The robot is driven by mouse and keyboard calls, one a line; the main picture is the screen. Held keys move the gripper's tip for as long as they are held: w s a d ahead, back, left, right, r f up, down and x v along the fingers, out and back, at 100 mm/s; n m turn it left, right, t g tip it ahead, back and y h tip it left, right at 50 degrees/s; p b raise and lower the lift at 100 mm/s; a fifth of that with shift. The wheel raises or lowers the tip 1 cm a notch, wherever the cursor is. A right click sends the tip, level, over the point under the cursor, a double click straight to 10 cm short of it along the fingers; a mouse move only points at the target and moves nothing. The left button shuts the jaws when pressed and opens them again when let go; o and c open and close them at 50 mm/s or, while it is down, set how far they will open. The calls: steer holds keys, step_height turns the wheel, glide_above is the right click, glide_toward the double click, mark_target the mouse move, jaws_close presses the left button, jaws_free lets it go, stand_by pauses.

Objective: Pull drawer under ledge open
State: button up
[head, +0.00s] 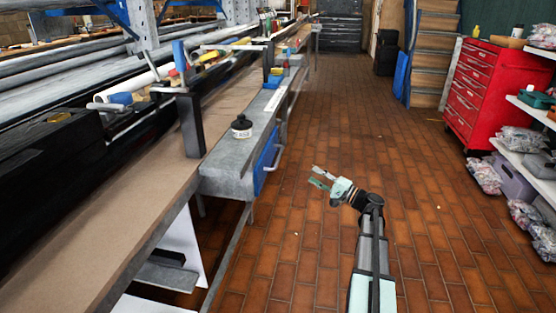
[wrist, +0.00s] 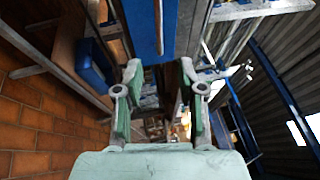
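The drawer (head: 266,163) has a blue front with a pale bar handle (head: 279,156), set under the grey ledge (head: 228,172) along the bench's aisle side. Its front looks roughly flush with the ledge, so it appears shut. In the wrist view the blue front (wrist: 180,35) and its bar handle (wrist: 158,28) are at the top centre, beyond my fingertips. My gripper (head: 314,175) is to the right of the drawer over the aisle, apart from the handle. Its fingers are spread and empty, also in the wrist view (wrist: 160,75).
A small dark jar (head: 241,127) with a white label stands on the ledge above the drawer. A dark upright post (head: 190,125) and tools are on the bench. The brick floor (head: 330,115) is clear; a red tool cabinet (head: 478,95) stands at the right.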

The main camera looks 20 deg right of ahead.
mark_target(280, 155)
steer(key=b+x, duration=0.1)
steer(key=x, duration=0.7)
steer(key=b+x, duration=0.2)
steer(key=x, duration=0.6)
steer(key=shift+w+a+f, duration=0.15)
steer(key=shift+w+a, duration=0.1)
steer(key=shift+w, duration=0.1)
jaws_close()
